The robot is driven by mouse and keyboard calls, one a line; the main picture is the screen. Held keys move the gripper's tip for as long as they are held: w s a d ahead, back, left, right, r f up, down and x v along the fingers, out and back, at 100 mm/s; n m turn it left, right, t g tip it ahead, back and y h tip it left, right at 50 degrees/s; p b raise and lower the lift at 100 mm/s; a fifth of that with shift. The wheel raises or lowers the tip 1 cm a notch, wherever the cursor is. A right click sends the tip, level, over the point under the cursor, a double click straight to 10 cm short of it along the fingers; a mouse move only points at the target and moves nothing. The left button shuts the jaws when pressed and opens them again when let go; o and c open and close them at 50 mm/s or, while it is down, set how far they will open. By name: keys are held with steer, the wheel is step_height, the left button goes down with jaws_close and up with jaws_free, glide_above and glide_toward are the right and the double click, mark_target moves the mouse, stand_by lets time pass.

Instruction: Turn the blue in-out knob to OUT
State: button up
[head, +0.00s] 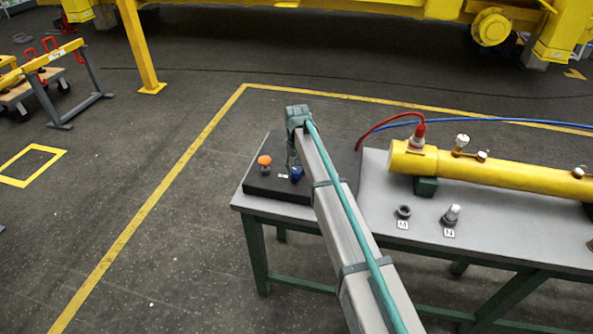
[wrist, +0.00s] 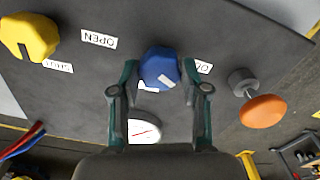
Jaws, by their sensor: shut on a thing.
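The blue in-out knob (wrist: 158,64) sits on the dark panel (wrist: 95,90), between the two fingers of my gripper (wrist: 159,72) in the wrist view. My gripper is shut on it, one finger on each side. A white mark on the knob's face slants toward the lower right. One label (wrist: 204,67) right of the knob is partly hidden by a finger, and another below the knob is mostly covered. In the head view the blue knob (head: 297,173) shows beneath my arm's end, which hides part of it.
An orange mushroom button (wrist: 263,110) stands right of the knob. A yellow knob (wrist: 30,37) with OPEN and SHUT labels is at left, and a round gauge (wrist: 144,131) lies below. In the head view, a yellow cylinder (head: 490,172) with hoses lies on the grey bench (head: 375,200).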

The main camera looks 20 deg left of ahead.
mark_target(296, 170)
steer(key=n+b, duration=0.1)
steer(key=n, duration=0.3)
steer(key=shift+n, duration=0.4)
stand_by(0.4)
steer(key=o, duration=1.1)
steer(key=shift+o, duration=0.2)
steer(key=shift+r, duration=0.15)
step_height(296, 170, up, 12)
